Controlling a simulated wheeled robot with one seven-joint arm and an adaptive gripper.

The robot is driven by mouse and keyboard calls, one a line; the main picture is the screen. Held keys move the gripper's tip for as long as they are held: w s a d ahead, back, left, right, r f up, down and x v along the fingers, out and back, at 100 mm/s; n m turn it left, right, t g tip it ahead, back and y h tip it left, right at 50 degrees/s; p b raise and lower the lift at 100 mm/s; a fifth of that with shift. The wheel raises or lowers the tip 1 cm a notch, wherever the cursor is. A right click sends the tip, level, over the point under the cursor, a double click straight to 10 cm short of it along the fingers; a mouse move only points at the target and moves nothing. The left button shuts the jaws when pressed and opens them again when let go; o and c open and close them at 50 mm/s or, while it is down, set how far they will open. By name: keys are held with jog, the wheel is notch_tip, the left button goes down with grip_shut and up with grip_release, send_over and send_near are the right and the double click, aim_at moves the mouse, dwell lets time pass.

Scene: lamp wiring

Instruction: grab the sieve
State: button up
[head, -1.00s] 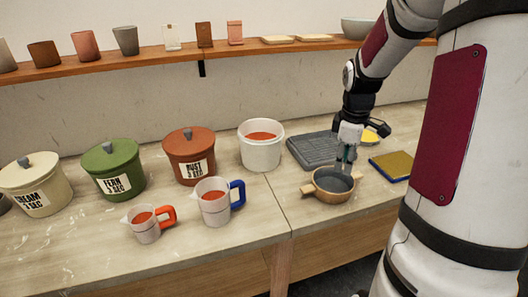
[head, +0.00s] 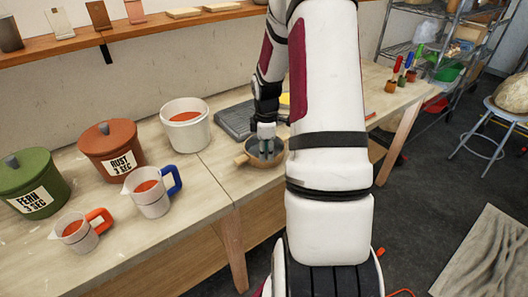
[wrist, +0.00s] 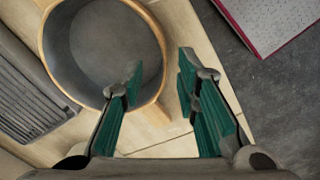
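The sieve (head: 243,159) is a round, shallow wooden-rimmed vessel with a grey inside and stub handles. It sits on the worktable near its front edge, partly hidden by my arm in the head view. In the wrist view the sieve (wrist: 108,45) fills the upper left. My gripper (wrist: 160,74) is open, with its green-padded fingers on either side of the sieve's right rim. The left finger overlaps the inside of the sieve and the right finger is outside. I cannot tell whether either touches the rim. In the head view my gripper (head: 266,140) is at the sieve.
A grey ribbed tray (head: 233,120) lies just behind the sieve. A white bucket (head: 186,130), two measuring jugs (head: 150,198) (head: 78,236) and lidded pots (head: 112,155) stand to the left. A shelf (head: 130,36) runs above. A stool (head: 490,125) stands on the floor at right.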

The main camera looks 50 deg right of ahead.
aim_at(264, 168)
jog(key=f, duration=0.5)
jog(key=shift+w+a, duration=0.1)
jog(key=shift+w, duration=0.2)
jog(key=shift+c, duration=0.6)
grip_shut()
